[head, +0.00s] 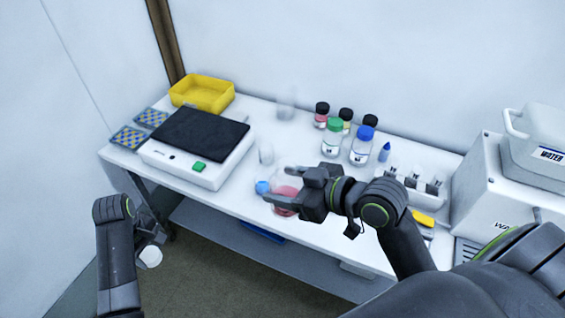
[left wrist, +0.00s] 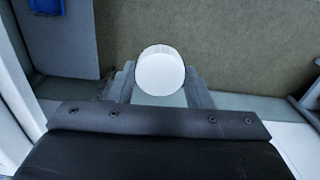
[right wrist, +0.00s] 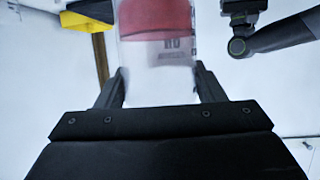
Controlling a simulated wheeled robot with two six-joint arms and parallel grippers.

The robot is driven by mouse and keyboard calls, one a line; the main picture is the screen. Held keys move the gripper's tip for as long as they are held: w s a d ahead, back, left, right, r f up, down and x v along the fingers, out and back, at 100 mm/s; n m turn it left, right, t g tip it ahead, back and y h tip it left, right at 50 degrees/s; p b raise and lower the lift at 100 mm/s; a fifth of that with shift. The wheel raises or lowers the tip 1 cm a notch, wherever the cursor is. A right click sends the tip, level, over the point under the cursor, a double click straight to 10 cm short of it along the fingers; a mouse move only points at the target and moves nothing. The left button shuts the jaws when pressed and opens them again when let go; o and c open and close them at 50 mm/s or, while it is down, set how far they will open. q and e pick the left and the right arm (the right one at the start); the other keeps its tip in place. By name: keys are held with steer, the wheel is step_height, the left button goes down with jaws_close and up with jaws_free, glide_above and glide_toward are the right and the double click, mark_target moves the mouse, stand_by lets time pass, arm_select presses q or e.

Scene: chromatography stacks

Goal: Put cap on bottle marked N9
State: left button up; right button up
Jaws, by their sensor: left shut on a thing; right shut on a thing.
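My left gripper (head: 152,240) is shut on a white round cap (head: 149,257), held low off the table's left front side. The cap also shows between the fingers in the left wrist view (left wrist: 160,72). My right gripper (head: 290,187) is shut on a clear bottle with red-pink contents (head: 284,194) near the table's front edge. In the right wrist view the bottle (right wrist: 156,60) stands between the fingers (right wrist: 160,88), its red part at the top of the picture. Its label has dark marks that I cannot read for certain. The bottle's mouth is not clear to see.
Several capped bottles (head: 332,138) stand at the back. A balance-like device (head: 195,155), a yellow bin (head: 202,93) and blue-yellow racks (head: 128,137) are at left. A small blue thing (head: 262,187) is beside the held bottle. White water equipment (head: 495,190) is at right.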

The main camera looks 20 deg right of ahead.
steer(key=w+a+f+n+g+y, duration=0.1)
steer(key=a+n+g+y, duration=0.4)
steer(key=a, duration=0.8)
steer(key=shift+w+a+f+n+g, duration=0.25)
steer(key=shift+w+n+g, duration=0.35)
steer(key=shift+n, duration=0.5)
steer(key=shift+s+d+f, duration=0.1)
steer(key=shift+s, duration=0.05)
